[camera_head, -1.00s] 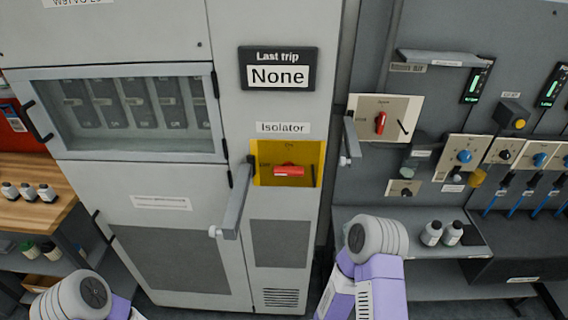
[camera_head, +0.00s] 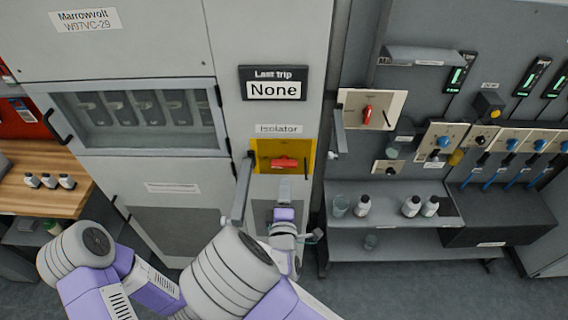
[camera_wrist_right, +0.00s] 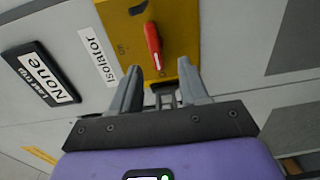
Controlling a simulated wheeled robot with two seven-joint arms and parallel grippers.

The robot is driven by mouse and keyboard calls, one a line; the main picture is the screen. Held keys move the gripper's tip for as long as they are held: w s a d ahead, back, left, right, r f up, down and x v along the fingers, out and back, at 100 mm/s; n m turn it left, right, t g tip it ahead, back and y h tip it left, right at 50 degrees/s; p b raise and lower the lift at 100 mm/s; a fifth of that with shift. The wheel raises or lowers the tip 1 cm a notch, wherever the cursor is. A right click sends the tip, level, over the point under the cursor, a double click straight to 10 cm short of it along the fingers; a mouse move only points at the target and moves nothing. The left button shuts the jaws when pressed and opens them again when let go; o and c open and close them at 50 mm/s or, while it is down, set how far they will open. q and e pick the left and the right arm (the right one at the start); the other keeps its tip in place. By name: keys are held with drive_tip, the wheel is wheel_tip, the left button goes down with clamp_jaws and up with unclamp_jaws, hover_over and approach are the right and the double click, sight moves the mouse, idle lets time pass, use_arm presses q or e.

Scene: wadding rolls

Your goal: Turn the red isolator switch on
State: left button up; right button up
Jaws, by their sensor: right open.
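The red isolator switch handle (camera_head: 285,163) lies horizontally on its yellow plate (camera_head: 262,151), below the "Isolator" label on the grey cabinet. In the right wrist view, the red handle (camera_wrist_right: 152,45) stands near upright in the picture, on the yellow plate (camera_wrist_right: 185,25). My right gripper (camera_head: 285,186) is just below the plate in the head view. Its open fingers (camera_wrist_right: 160,75) point toward the lower end of the handle in the wrist view, with nothing between them. I cannot tell the exact gap to the plate. My left gripper is out of view.
The "Last trip: None" sign (camera_head: 273,82) is above. Another red switch (camera_head: 367,114) is on the panel at right. Bottles (camera_head: 412,206) stand on a shelf; a wooden bench (camera_head: 45,200) is at left.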

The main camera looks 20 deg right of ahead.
sight(284, 167)
drive_tip(key=x, duration=0.7)
drive_tip(key=shift+w+r, duration=0.3)
drive_tip(key=shift+r, duration=0.1)
clamp_jaws()
